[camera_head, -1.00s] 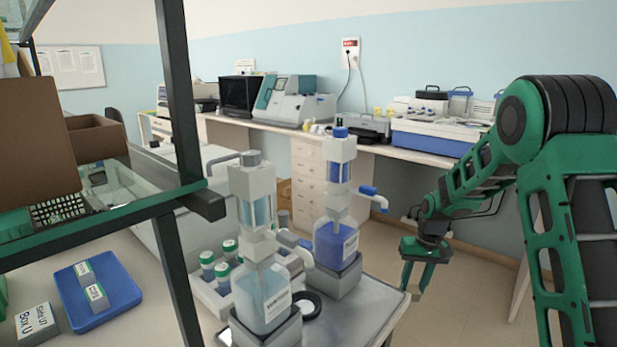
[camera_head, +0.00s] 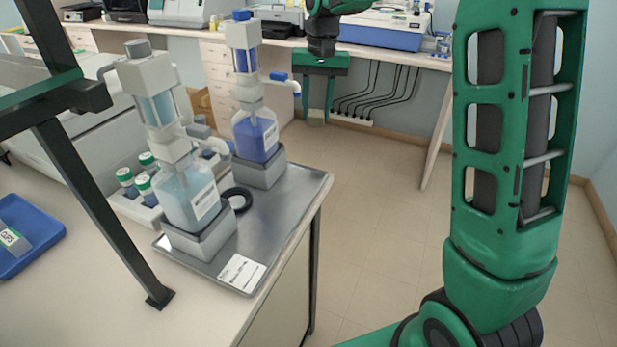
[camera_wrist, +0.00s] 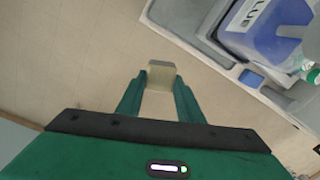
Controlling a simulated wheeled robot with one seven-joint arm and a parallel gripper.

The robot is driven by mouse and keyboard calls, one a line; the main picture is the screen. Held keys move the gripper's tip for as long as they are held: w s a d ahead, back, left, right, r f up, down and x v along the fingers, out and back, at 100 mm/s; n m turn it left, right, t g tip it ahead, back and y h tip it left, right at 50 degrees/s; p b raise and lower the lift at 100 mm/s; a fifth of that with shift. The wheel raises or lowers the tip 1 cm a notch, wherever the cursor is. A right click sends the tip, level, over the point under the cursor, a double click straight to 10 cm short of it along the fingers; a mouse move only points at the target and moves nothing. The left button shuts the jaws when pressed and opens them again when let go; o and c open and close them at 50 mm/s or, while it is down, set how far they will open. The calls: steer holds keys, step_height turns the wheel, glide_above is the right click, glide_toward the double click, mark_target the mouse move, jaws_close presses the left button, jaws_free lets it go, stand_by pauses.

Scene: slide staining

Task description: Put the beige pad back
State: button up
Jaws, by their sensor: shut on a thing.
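My gripper (camera_head: 317,108) is shut on the beige pad, a small block (camera_head: 316,117) between its fingertips. In the wrist view the pad (camera_wrist: 161,68) sits at the tips of the green fingers, above the floor. In the head view my gripper hangs beyond the metal tray (camera_head: 258,235), clear of it. On the tray stand a clear dispenser bottle (camera_head: 188,195) and a blue dispenser bottle (camera_head: 256,135) on grey bases. A black ring (camera_head: 237,199) lies between them, and a white label (camera_head: 241,272) lies at the near corner. The blue bottle also shows in the wrist view (camera_wrist: 270,35).
Green-capped jars (camera_head: 144,185) stand in a rack left of the tray. A dark shelf post (camera_head: 100,210) rises at the left beside a blue tray (camera_head: 28,235). A back counter (camera_head: 390,50) carries instruments. The floor (camera_head: 375,210) right of the table is free.

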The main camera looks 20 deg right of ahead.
steer(key=s+a+r+m, duration=0.2)
steer(key=s+r, duration=0.3)
steer(key=r, duration=0.5)
steer(key=s+a+r+m, duration=0.2)
steer(key=s+a+r, duration=0.15)
steer(key=r, duration=0.75)
steer(key=shift+h, duration=0.3)
steer(key=f, duration=1.9)
steer(key=s+d+f, duration=0.1)
steer(key=f, duration=0.8)
steer(key=shift+f, duration=0.15)
steer(key=shift+w+f, duration=0.1)
steer(key=shift+f, duration=0.45)
steer(key=o, duration=1.1)
step_height(320, 180, up, 13)
